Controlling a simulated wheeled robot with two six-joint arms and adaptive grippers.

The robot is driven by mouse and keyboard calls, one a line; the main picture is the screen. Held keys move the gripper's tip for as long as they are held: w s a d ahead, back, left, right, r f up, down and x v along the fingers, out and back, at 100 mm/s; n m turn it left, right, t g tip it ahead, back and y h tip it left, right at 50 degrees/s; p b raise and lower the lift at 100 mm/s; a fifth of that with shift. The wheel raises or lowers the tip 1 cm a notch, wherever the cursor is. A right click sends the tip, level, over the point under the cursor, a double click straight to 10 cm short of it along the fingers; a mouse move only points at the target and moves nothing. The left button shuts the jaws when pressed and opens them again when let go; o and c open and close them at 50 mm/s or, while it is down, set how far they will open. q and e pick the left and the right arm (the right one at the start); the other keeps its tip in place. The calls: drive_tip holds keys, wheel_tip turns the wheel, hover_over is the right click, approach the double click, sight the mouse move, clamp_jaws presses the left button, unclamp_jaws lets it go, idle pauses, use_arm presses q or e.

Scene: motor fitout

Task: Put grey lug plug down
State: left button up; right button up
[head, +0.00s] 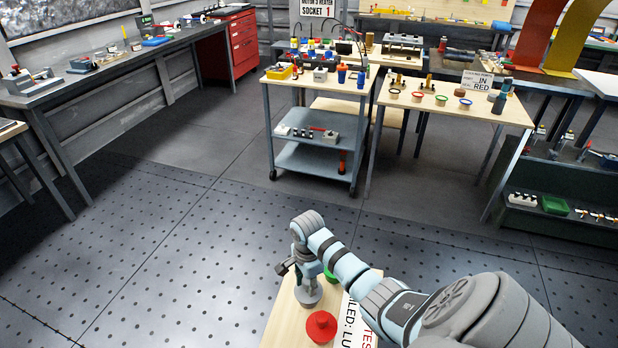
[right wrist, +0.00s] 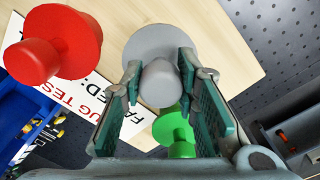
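The grey lug plug (right wrist: 160,83) has a round flange and a knob. In the right wrist view the knob sits between the fingers of my right gripper (right wrist: 161,68), with the fingertips close against both sides. I take the gripper as shut on it. In the head view the plug's flange (head: 308,296) is low over a light wooden board (head: 285,318), under my right gripper (head: 305,272); whether it rests on the wood is hard to tell. My left gripper is not in view.
A red plug (head: 321,326) and a partly hidden green plug (right wrist: 178,135) stand near a white sign with red and black lettering (right wrist: 100,85). A blue bin (right wrist: 25,110) lies beyond the board. A trolley (head: 325,157) and benches stand farther off, with open floor between.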

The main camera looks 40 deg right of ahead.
drive_tip(key=o, duration=0.4)
drive_tip(key=shift+o, duration=0.2)
drive_tip(key=shift+r, duration=0.1)
drive_tip(key=shift+r+p, duration=0.3)
drive_tip(key=shift+r, duration=0.1)
wheel_tip(320, 180, up, 11)
drive_tip(key=shift+r+p, duration=0.15)
drive_tip(key=shift+p, duration=0.15)
drive_tip(key=shift+s, duration=0.1)
